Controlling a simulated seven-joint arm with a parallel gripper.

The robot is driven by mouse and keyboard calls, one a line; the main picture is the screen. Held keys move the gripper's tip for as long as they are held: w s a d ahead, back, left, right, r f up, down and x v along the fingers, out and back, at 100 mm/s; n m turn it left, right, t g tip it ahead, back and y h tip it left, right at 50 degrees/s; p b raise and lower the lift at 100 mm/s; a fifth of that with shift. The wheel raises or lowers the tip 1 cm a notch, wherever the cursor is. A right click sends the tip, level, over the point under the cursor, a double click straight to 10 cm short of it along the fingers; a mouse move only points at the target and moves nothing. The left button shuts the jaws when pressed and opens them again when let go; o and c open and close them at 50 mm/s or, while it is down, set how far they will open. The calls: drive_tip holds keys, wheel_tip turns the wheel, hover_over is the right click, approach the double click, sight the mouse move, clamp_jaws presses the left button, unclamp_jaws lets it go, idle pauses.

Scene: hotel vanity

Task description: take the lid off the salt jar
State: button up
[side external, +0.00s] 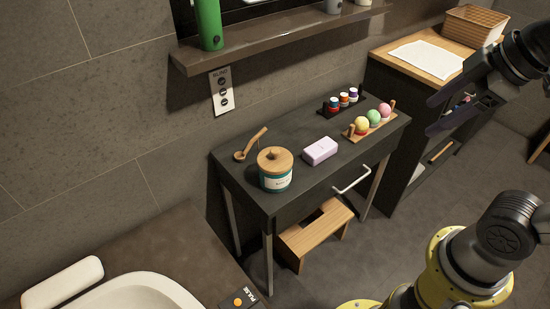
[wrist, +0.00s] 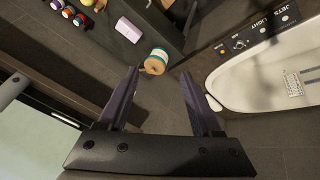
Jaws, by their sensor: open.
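The salt jar (side external: 275,181) is white and teal and stands upright at the front left of the dark vanity table (side external: 229,178). Its round wooden lid (side external: 275,160), with a small knob, sits on top. In the wrist view the jar (wrist: 160,53) and lid (wrist: 153,66) appear small and distant, beyond the gap between my fingertips. My gripper (side external: 433,115) is open and empty, high at the right of the side view, well apart from the jar. Both fingers of my gripper (wrist: 158,73) show in the wrist view.
A wooden scoop (side external: 250,146) lies behind the jar, and a pale soap bar (side external: 320,151) lies to its right. Colored balls (side external: 373,117) on a rack and small bottles (side external: 343,99) stand farther right. A wall shelf (side external: 270,38) overhangs behind. A tub (side external: 130,294) is at lower left.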

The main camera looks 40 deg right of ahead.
drive_tip(key=w+a+r+n+g, duration=0.1)
drive_tip(key=w+a+r+n, duration=0.1)
drive_tip(key=w+r+n, duration=0.45)
drive_tip(key=n+g+y, duration=0.1)
drive_tip(key=n+g, duration=0.4)
drive_tip(key=n, duration=0.4)
hover_over(275, 150)
drive_tip(key=d, duration=0.1)
wheel_tip(275, 150, down, 26)
drive_tip(key=shift+f, duration=0.25)
drive_tip(key=shift+a+f, duration=0.25)
drive_tip(key=shift+f, duration=1.25)
drive_tip(key=shift+a+f, duration=0.2)
drive_tip(key=shift+f, duration=1.3)
clamp_jaws()
